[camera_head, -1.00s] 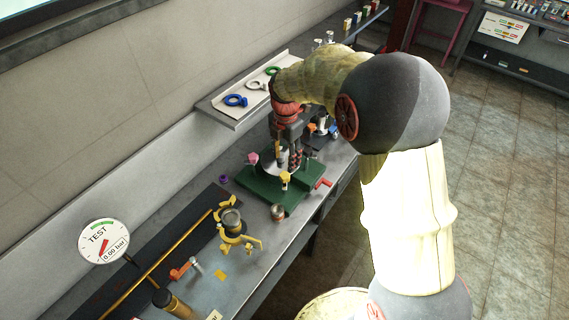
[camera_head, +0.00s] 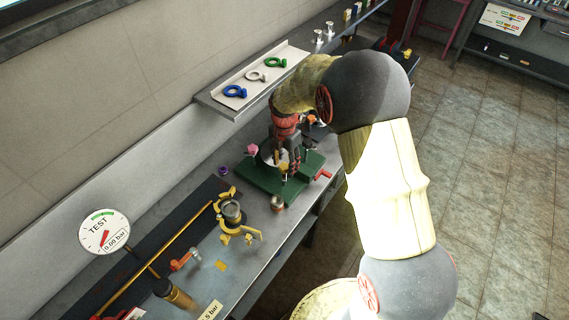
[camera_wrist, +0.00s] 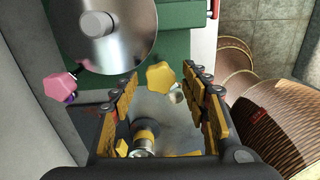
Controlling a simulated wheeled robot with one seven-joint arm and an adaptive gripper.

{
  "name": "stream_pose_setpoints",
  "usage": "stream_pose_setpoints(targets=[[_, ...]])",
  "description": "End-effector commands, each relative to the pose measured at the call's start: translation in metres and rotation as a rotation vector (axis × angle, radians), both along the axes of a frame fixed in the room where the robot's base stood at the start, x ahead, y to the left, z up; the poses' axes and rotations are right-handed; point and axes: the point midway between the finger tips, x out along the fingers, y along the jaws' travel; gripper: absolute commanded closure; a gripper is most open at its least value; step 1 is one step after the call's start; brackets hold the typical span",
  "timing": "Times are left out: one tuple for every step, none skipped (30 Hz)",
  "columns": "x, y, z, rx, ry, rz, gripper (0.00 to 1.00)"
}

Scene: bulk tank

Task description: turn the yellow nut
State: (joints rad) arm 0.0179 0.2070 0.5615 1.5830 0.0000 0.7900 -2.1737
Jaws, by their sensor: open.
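The yellow nut (camera_wrist: 161,76) is a star-shaped knob at the near edge of the green base. In the wrist view it shows between the two finger pads of my gripper (camera_wrist: 163,84), with a gap on both sides. My gripper is open and empty; I cannot tell how far its tips are above the nut. In the head view my gripper (camera_head: 289,160) is low over the green base (camera_head: 258,183) and largely hides the nut. A pink star-shaped nut (camera_wrist: 60,86) sits to the left, beside a round steel disc (camera_wrist: 125,30).
A red handle (camera_head: 322,174) sticks out at the base's right. A small metal cup (camera_head: 277,203) stands in front of the base. A yellow clamp fitting (camera_head: 232,212) lies nearer. A shelf with blue, white and green rings (camera_head: 255,76) is behind, and a gauge (camera_head: 104,232) is left.

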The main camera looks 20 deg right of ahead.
Motion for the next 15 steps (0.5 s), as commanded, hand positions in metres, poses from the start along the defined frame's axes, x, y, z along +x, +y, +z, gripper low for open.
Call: stream_pose_setpoints(targets=[[0.0, 0.0, 0.0002, 0.0, 0.0, 0.0, 0.54], [0.0, 0.0, 0.0002, 0.0, 0.0, 0.0, 0.54], [0.0, 0.0, 0.0002, 0.0, 0.0, 0.0, 0.56], [0.0, 0.0, 0.0003, 0.0, 0.0, 0.0, 0.58], [0.0, 0.0, 0.0003, 0.0, 0.0, 0.0, 0.6], [0.0, 0.0, 0.0003, 0.0, 0.0, 0.0, 0.62], [0.0, 0.0, 0.0003, 0.0, 0.0, 0.0, 0.64], [0.0, 0.0, 0.0003, 0.0, 0.0, 0.0, 0.65], [0.0, 0.0, 0.0004, 0.0, 0.0, 0.0, 0.68], [0.0, 0.0, 0.0004, 0.0, 0.0, 0.0, 0.69], [0.0, 0.0, 0.0004, 0.0, 0.0, 0.0, 0.71], [0.0, 0.0, 0.0004, 0.0, 0.0, 0.0, 0.73], [0.0, 0.0, 0.0004, 0.0, 0.0, 0.0, 0.75], [0.0, 0.0, 0.0004, 0.0, 0.0, 0.0, 0.77], [0.0, 0.0, 0.0004, 0.0, 0.0, 0.0, 0.79]])
